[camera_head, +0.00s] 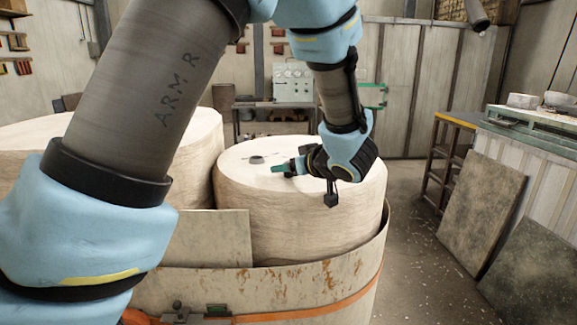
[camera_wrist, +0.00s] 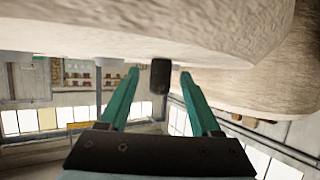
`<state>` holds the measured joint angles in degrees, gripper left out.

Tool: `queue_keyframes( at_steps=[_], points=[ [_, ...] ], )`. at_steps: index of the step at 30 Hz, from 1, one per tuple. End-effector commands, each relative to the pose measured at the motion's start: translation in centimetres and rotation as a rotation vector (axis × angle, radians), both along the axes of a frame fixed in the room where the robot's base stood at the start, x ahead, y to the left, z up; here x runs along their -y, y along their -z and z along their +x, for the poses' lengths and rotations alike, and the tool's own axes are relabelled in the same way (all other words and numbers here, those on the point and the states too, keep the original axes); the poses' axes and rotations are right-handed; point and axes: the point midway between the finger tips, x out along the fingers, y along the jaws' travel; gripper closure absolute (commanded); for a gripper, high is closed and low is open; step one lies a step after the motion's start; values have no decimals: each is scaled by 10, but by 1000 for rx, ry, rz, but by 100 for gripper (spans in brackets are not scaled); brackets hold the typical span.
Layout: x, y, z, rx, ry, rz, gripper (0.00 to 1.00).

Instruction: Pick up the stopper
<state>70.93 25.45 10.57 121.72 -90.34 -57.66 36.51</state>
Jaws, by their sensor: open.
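The stopper (camera_head: 256,159) is a small dark plug standing up from the pale top of the round, drum-like block (camera_head: 300,220). In the wrist view the stopper (camera_wrist: 160,76) shows as a dark, rounded piece against the pale surface, which appears overhead there. My gripper (camera_head: 281,168) lies low and nearly level over the same top, to the right of the stopper. Its two teal fingers are apart, with the stopper in line with the gap, at or just beyond the fingertips. I cannot tell whether the fingers touch it.
A second pale round block (camera_head: 205,155) stands on the left. A curved, rust-stained wall (camera_head: 300,292) with an orange band wraps the front. A workbench (camera_head: 540,138) and leaning panels (camera_head: 483,212) are at right. The floor between is clear.

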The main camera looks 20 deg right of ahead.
Motion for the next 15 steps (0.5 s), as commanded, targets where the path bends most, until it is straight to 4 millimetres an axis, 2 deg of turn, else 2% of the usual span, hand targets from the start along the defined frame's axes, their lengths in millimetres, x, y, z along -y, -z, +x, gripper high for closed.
queue_keyframes(
  at_steps=[8,15],
  points=[
    [0,2,3,-1,1,-2,35],
    [0,2,3,-1,1,-2,61]
  ],
)
